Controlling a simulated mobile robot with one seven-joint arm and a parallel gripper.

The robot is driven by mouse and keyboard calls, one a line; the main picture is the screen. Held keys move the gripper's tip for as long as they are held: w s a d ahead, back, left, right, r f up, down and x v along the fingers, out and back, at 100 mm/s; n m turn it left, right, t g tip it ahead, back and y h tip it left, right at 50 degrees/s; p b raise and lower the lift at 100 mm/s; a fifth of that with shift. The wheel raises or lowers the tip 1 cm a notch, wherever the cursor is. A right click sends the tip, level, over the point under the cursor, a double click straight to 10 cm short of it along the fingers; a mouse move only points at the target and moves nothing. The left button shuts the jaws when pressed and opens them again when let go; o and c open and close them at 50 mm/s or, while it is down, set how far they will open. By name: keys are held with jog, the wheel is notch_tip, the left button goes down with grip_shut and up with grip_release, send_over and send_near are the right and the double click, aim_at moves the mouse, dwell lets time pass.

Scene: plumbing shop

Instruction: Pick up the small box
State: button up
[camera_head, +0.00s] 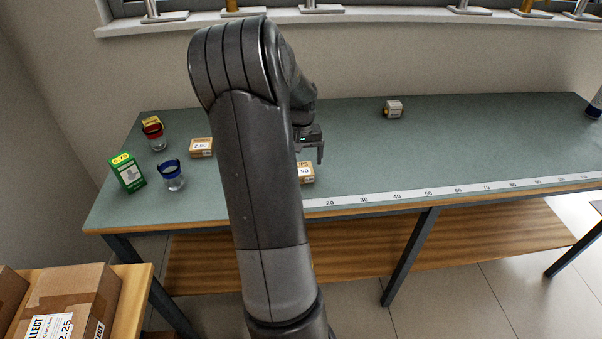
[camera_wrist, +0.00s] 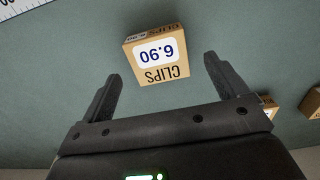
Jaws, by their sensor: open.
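A small tan cardboard box (camera_wrist: 155,78) with a white label reading CLIPS 6.90 lies on the green bench top in the wrist view, ahead of my gripper and between the lines of its fingers. In the head view this box (camera_head: 306,173) shows only in part, with "90" on its label, near the bench's front edge; my arm hides the rest. My gripper (camera_wrist: 160,68) is open and empty, its fingers apart on either side of the box. In the head view my gripper (camera_head: 318,150) is partly hidden by my arm and appears above the box.
Another small box (camera_head: 201,148), a green carton (camera_head: 127,173), a blue-lidded jar (camera_head: 172,176) and a red-lidded jar (camera_head: 155,137) stand at the left. A whitish box (camera_head: 393,109) sits farther back right. A ruler strip (camera_head: 400,194) runs along the front edge. The right bench is mostly clear.

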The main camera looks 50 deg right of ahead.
aim_at(305, 171)
notch_tip(305, 171, down, 4)
jog(key=shift+s+f, duration=0.1)
jog(key=shift+f, duration=0.05)
jog(key=shift+c, duration=0.3)
jog(key=c, duration=1.1)
